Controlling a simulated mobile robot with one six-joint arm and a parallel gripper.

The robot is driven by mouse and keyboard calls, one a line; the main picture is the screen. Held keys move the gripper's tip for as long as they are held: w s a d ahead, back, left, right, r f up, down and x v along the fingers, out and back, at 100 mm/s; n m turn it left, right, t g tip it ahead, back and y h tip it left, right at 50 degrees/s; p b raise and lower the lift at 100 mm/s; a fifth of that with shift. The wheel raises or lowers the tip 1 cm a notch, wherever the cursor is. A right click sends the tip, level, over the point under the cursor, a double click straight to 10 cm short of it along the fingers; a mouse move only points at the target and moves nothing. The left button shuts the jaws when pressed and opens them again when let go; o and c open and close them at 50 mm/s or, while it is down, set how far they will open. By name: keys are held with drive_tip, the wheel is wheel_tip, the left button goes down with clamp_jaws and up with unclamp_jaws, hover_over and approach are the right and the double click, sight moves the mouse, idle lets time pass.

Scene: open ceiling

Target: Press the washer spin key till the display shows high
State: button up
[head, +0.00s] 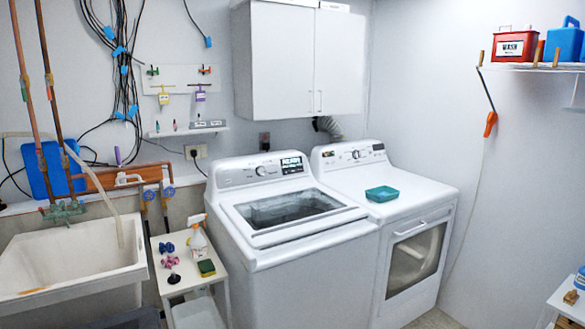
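The washer (305,255) is the white top-loading machine left of the middle, with its dark glass lid (288,208) closed. Its control panel (238,177) slopes along the back and has round knobs and small keys. A dark display (291,165) with light characters sits at the panel's right end. The characters are too small to read, and I cannot tell which key is the spin key. My gripper is not in this view.
A white dryer (418,183) with a teal dish (381,194) on top stands right of the washer. A small white side table (184,285) with a spray bottle (199,245) and a sink (75,262) are on the left. A wall cabinet (290,60) hangs above.

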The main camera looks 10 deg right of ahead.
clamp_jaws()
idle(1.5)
